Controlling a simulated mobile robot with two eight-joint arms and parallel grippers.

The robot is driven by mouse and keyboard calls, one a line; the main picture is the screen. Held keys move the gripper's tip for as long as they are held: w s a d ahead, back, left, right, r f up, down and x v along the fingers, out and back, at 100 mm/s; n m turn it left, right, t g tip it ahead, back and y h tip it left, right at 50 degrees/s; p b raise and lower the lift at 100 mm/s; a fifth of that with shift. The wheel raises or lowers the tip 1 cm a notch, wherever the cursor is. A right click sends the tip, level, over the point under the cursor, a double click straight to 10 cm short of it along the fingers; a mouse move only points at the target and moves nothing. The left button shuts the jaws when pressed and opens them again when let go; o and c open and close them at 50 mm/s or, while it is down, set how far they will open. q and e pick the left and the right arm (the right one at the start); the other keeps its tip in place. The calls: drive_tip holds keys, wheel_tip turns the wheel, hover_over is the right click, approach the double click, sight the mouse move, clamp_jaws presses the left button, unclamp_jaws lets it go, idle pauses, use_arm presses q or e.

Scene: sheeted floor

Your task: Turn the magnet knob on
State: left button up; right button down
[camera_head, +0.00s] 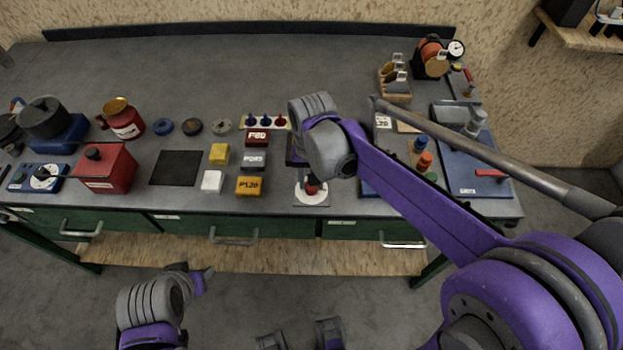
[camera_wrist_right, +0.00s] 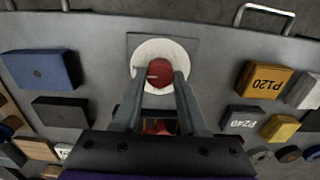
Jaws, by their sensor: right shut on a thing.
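The magnet knob is a round red knob (camera_wrist_right: 159,72) with a small pale mark on its left side. It sits at the middle of a white disc (camera_wrist_right: 160,45) on a square grey plate. In the head view the red knob (camera_head: 312,188) shows only in part below my right wrist. My right gripper (camera_wrist_right: 159,76) points down at it, with one finger on each side, shut on the knob. The right fingertips are largely hidden in the head view. My left gripper (camera_head: 204,279) hangs low in front of the bench, away from the knob; its jaws are too small to read.
An orange P120 block (camera_head: 249,186) and a grey P240 block (camera_head: 253,161) stand left of the plate. A red box (camera_head: 106,168) is farther left. A blue board (camera_head: 473,172) lies right. The bench's front edge, with drawer handles (camera_head: 234,236), is close to the plate.

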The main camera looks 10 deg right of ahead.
idle(0.4)
drive_tip(key=shift+c, duration=2.2)
unclamp_jaws()
wheel_tip(320, 180, up, 11)
drive_tip(key=shift+p, duration=0.45)
drive_tip(key=shift+f, duration=0.1)
drive_tip(key=s+d+f+n+t+p, duration=0.1)
drive_tip(key=s+d+f+t, duration=0.1)
drive_tip(key=s, duration=0.5)
drive_tip(key=s+d+f+n+t+p, duration=0.1)
drive_tip(key=s+d+f+n+t, duration=0.1)
drive_tip(key=s+f, duration=0.4)
drive_tip(key=s+d+t, duration=0.1)
drive_tip(key=d, duration=0.1)
drive_tip(key=shift+s+d+f, duration=0.3)
drive_tip(key=shift+f, duration=0.05)
